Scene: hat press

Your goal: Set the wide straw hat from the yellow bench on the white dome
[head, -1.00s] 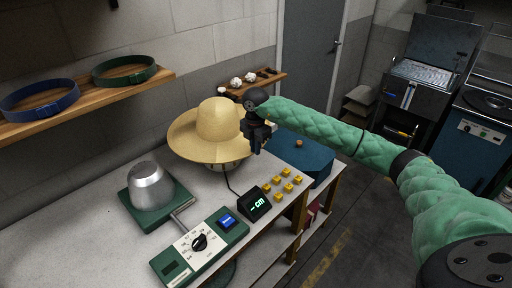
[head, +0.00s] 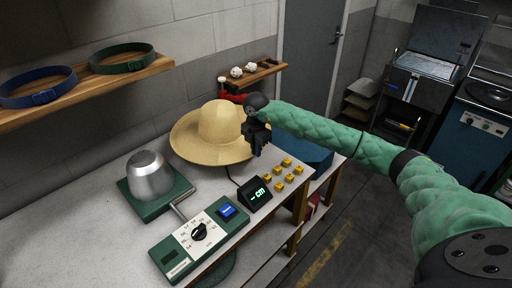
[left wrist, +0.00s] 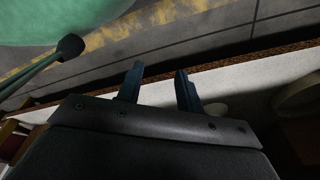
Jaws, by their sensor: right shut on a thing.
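The wide straw hat (head: 221,122) is over the back of the grey-white worktop in the head view, crown up and brim roughly level. My right gripper (head: 257,147) is shut on the right side of its brim. The brim hides whatever is under the hat, so the white dome is not visible and I cannot tell whether the hat touches it. The yellow bench cannot be made out. My left gripper (left wrist: 158,84) shows only in the left wrist view, its two fingers apart with nothing between them.
A silver metal form (head: 149,175) on a green base stands left of the hat, with a green dial panel (head: 198,238) in front. A small display (head: 259,194) and several yellow blocks (head: 278,178) sit near the right edge. A teal box (head: 309,153) is beyond.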

